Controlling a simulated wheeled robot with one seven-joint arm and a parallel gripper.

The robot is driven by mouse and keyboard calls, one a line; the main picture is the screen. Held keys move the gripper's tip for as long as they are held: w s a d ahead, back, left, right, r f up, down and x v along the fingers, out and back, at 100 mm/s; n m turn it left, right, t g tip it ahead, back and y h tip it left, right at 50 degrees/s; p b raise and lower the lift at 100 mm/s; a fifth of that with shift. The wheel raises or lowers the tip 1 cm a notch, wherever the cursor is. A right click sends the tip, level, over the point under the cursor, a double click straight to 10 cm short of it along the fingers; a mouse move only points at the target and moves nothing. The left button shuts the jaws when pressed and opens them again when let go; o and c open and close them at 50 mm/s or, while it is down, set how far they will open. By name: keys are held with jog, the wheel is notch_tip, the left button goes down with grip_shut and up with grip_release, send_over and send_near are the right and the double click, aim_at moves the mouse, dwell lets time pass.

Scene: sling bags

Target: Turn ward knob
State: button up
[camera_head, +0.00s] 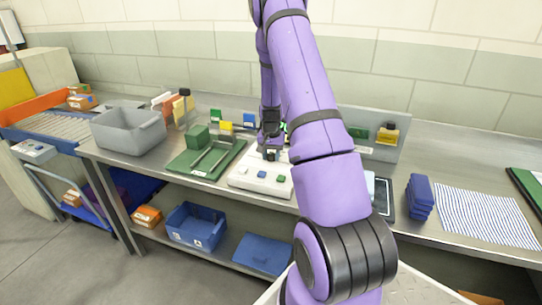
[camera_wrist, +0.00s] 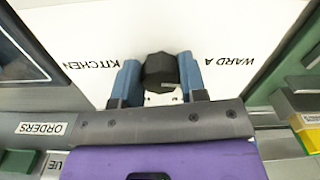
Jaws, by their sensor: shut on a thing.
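The ward knob (camera_wrist: 160,70) is a black, faceted knob on a white panel (camera_wrist: 215,30). In the wrist view it sits between the two blue fingers of my gripper (camera_wrist: 160,82), which is shut on it. The labels "KITCHEN" and "WARD A" read upside down on either side of the knob. In the head view my gripper (camera_head: 270,150) is low over the back part of the white panel box (camera_head: 245,182), and the knob is too small to make out there.
A green tray (camera_head: 180,167) and a grey bin (camera_head: 128,128) stand left of the panel box. A dark tablet (camera_head: 383,195), blue folded stack (camera_head: 420,195) and striped cloth (camera_head: 480,215) lie to the right. An "ORDERS" label (camera_wrist: 42,128) shows in the wrist view.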

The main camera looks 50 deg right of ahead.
aim_at(271, 154)
jog(key=shift+n, duration=0.6)
jog(key=o, duration=0.9)
jog(key=shift+o, duration=0.2)
jog(key=shift+r, duration=0.1)
notch_tip(271, 154, up, 11)
jog(key=shift+f, duration=0.2)
